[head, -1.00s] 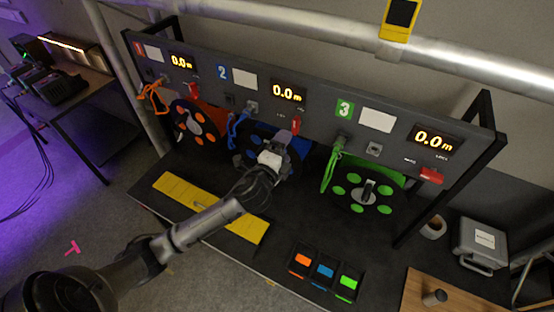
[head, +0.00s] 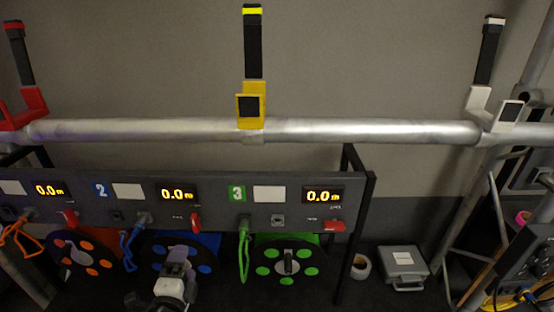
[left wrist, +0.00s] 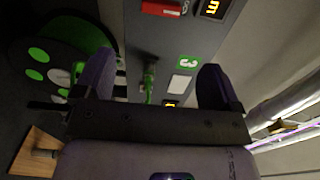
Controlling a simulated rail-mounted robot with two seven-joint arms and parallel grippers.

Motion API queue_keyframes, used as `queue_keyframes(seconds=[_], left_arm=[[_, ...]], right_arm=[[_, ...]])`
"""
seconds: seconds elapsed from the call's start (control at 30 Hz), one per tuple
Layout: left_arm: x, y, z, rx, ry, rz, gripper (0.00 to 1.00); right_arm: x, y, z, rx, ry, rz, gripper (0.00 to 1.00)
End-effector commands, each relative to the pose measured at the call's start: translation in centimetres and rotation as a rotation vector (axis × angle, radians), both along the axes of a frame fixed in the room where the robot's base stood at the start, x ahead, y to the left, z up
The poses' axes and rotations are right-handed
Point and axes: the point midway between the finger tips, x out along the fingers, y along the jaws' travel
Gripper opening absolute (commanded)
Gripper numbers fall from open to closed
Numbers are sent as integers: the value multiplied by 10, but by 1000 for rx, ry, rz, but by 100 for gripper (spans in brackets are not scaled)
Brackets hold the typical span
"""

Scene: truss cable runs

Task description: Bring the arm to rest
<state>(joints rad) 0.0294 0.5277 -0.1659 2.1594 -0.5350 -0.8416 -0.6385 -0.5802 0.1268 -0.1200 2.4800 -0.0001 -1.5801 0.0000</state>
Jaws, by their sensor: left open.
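My left gripper (head: 178,262) is at the bottom of the head view, in front of the blue reel (head: 204,254) and hiding part of it. In the left wrist view its two fingers (left wrist: 158,80) stand wide apart with nothing between them. Beyond them the wrist view shows the green reel (left wrist: 35,52), the green cable (left wrist: 150,80) and the panel's number 3 label (left wrist: 188,62). Most of my left arm is below the head view. My right gripper is in neither view.
The panel (head: 218,208) carries several 0.0 m displays and red switches. An orange reel (head: 82,255) and a green reel (head: 270,268) flank the blue one. A metal rail (head: 350,131) with red, yellow (head: 251,108) and white brackets runs above. A grey case (head: 402,265) stands right.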

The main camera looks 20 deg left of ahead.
Motion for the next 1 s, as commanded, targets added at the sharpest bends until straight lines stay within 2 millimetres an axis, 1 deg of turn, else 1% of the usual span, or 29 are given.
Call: queue_keyframes(seconds=[0.07, 0.17, 0.27, 0.33, 0.4, 0.47, 0.53, 0.6, 0.67, 0.7, 0.83, 0.9, 1.0], left_arm=[[0, 0, 0, -9, -2, 0, 89], [-1, 2, -2, -73, -11, 15, 89], [-5, 13, -15, -241, 19, 98, 89], [-13, 17, -25, -398, 51, 166, 89], [-24, 16, -32, -559, 87, 229, 89], [-34, 9, -37, -698, 123, 276, 89], [-52, -7, -45, -862, 188, 326, 89], [-78, -28, -58, -998, 285, 372, 89], [-100, -45, -69, -1076, 369, 401, 89], [-116, -57, -75, -1120, 426, 415, 89], [-169, -92, -89, -1237, 586, 445, 89], [-195, -105, -95, -1281, 644, 476, 89], [-230, -116, -106, -1321, 718, 539, 89]], right_arm=[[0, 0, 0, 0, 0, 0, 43], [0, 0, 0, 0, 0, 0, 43], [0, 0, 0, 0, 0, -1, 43], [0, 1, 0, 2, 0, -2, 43], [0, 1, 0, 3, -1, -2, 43], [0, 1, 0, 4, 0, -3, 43], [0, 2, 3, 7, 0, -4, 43], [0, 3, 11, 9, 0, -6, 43], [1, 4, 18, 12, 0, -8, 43], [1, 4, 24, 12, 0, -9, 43], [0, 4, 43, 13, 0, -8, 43], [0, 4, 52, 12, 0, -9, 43], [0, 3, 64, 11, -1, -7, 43]])
